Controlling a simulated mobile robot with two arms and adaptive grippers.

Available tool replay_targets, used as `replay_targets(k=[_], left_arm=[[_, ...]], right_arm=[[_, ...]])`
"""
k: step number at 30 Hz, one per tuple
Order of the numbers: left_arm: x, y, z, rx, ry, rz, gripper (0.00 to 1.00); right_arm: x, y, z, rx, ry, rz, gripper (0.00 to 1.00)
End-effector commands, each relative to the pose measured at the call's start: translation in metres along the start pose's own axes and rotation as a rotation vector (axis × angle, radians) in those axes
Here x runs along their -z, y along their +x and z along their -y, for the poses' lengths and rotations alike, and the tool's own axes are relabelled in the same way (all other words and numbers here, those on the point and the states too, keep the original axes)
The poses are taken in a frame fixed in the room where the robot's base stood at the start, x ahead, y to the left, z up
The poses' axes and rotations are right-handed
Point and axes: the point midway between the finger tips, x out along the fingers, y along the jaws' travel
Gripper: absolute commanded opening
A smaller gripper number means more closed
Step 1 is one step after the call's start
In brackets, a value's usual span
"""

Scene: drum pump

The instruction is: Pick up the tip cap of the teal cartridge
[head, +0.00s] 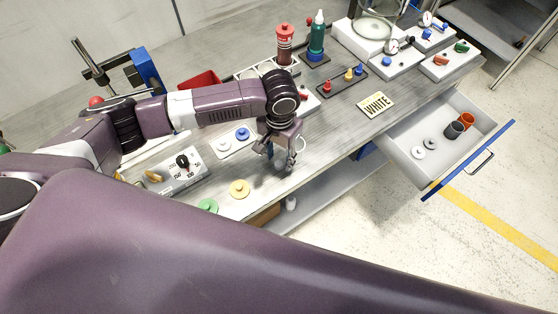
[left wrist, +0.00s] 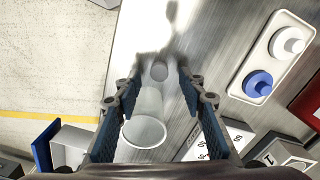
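The teal cartridge (head: 317,42) stands upright in a dark holder at the back of the bench, beside a red cartridge (head: 284,45). A white pointed tip (head: 319,17) shows on top of the teal one. My left gripper (head: 283,160) is over the front edge of the bench, well apart from both cartridges. In the left wrist view its fingers (left wrist: 157,82) are spread. A pale, translucent round-ended piece (left wrist: 145,130) shows between them, with a small grey cylinder (left wrist: 160,70) beyond it; I cannot tell whether either finger touches it. My right gripper is not in view.

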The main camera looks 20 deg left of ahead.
Motion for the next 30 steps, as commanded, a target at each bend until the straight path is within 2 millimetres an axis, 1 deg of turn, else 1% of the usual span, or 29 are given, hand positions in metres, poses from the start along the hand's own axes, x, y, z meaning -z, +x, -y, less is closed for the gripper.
replay_targets(k=[1, 4, 11, 18, 19, 30], left_arm=[[0.000, 0.006, 0.000, 0.000, -0.001, 0.002, 0.37], [-0.001, 0.014, -0.001, 0.000, 0.000, 0.001, 0.37], [0.000, 0.017, -0.001, -0.001, 0.001, -0.002, 0.37], [0.000, 0.016, 0.000, -0.001, 0.001, -0.002, 0.12], [0.000, 0.016, 0.000, 0.000, 0.001, -0.002, 0.10], [0.000, 0.015, 0.000, 0.000, 0.001, -0.002, 0.09]], right_arm=[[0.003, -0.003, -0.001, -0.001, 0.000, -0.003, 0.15], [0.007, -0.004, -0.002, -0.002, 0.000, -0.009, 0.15], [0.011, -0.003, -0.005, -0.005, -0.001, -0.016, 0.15], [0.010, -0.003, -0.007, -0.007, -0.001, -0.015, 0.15], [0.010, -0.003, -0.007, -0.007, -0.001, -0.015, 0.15], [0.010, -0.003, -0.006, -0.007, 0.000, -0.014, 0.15]])
